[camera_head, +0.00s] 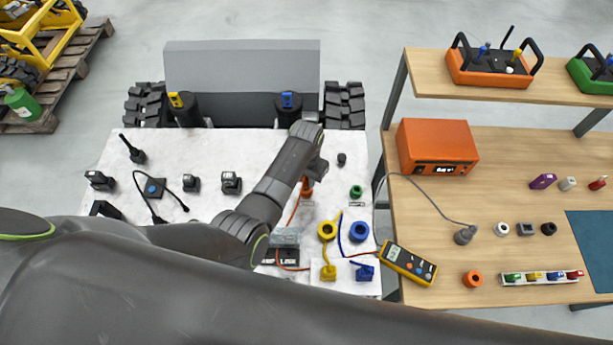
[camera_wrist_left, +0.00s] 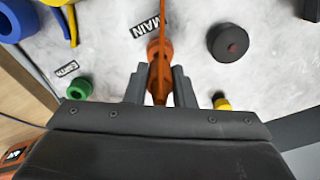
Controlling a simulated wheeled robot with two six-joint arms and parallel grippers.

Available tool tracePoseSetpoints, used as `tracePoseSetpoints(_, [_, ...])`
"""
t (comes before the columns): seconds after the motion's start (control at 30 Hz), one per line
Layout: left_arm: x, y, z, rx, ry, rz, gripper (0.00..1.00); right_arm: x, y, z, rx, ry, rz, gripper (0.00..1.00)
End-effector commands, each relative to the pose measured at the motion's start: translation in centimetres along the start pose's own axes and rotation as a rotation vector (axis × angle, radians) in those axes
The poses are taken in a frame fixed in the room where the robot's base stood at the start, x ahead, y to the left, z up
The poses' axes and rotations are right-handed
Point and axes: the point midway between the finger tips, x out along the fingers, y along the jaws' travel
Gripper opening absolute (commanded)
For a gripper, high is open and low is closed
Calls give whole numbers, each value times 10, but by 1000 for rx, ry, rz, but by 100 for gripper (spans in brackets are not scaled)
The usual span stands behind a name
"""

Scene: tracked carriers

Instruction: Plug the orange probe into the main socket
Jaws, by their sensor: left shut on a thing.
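My left gripper (camera_head: 308,180) reaches down over the right part of the white board. It is shut on the orange probe (camera_wrist_left: 160,82), which sits between the two fingers in the left wrist view, with an orange lead running off the top of that view. Orange also shows below the gripper in the head view (camera_head: 307,188). The MAIN label (camera_wrist_left: 146,27) lies just beyond the probe tip in the wrist view. My right gripper is not in view.
A green ring (camera_head: 356,192) stands right of the gripper. Yellow (camera_head: 327,231) and blue (camera_head: 359,231) rings with cables are nearer. A yellow multimeter (camera_head: 408,263) lies at the board's right edge. A dark round cap (camera_wrist_left: 228,42) is beside the probe in the wrist view.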

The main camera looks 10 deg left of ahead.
Motion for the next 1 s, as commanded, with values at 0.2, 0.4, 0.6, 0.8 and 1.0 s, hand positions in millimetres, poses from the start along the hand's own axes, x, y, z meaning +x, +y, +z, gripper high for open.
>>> tracePoseSetpoints(0.2, [6,0,0,0,0,0,0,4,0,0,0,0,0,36])
tracePoseSetpoints(0.4, [10,0,0,0,0,0,0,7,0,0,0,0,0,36])
tracePoseSetpoints(0.6, [15,0,0,0,0,0,0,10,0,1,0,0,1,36])
tracePoseSetpoints(0.8, [20,0,0,0,0,0,0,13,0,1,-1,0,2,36])
tracePoseSetpoints(1.0, [20,0,0,0,0,0,0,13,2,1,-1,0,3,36])
